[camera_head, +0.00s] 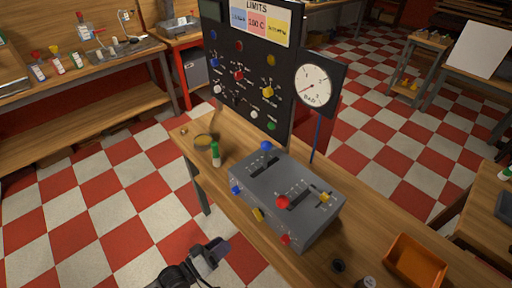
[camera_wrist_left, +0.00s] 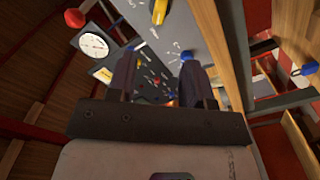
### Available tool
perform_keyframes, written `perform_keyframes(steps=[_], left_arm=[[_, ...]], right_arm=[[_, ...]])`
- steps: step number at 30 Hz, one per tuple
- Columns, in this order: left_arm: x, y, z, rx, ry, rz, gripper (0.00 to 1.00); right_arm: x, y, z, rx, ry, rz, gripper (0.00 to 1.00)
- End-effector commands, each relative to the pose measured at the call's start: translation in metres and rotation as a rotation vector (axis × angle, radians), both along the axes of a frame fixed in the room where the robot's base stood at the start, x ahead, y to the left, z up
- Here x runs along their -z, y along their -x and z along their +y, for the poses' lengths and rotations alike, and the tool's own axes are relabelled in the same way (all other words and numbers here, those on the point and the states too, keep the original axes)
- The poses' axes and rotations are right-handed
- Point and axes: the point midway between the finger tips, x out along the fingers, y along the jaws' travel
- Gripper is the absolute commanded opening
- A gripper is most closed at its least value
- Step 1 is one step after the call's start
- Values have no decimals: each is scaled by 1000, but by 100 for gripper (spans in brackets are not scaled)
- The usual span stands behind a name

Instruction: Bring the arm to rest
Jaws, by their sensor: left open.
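My left gripper (camera_head: 211,255) is at the bottom of the head view, in front of the table's near edge and apart from the grey control box. It is open and empty. In the left wrist view its two fingers (camera_wrist_left: 160,82) stand apart with nothing between them, facing the box's knobs and the panel behind. The grey control box (camera_head: 262,205) stands on the wooden table, with red, blue and yellow knobs on its top and front. My right gripper does not show in either view.
Behind the box stand a black panel (camera_head: 228,85) with coloured knobs and a round gauge (camera_head: 313,85). A green-capped bottle (camera_head: 215,155) and a small round dish (camera_head: 204,141) are left of the box. An orange tray (camera_head: 416,262) lies right. Checkered floor at left is clear.

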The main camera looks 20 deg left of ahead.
Motion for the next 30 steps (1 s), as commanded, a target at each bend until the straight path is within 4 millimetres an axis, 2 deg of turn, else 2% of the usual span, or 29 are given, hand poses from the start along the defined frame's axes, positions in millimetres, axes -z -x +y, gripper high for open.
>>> perform_keyframes(steps=[5, 8, 11, 15, 18, 23, 30], left_arm=[[0, 0, 0, 0, -18, -9, 47], [12, 2, -3, 24, -98, 29, 47], [35, 8, -7, 81, -239, 117, 47], [67, 27, -14, 212, -522, 251, 47], [75, 40, -13, 301, -730, 321, 47], [65, 53, -1, 382, -1034, 412, 47], [28, 81, 13, 371, -1297, 565, 47]], right_arm=[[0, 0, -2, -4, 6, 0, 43], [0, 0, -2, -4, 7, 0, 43], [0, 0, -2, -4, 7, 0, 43], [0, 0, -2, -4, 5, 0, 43], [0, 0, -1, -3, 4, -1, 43], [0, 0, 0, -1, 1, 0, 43], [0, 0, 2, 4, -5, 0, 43]])
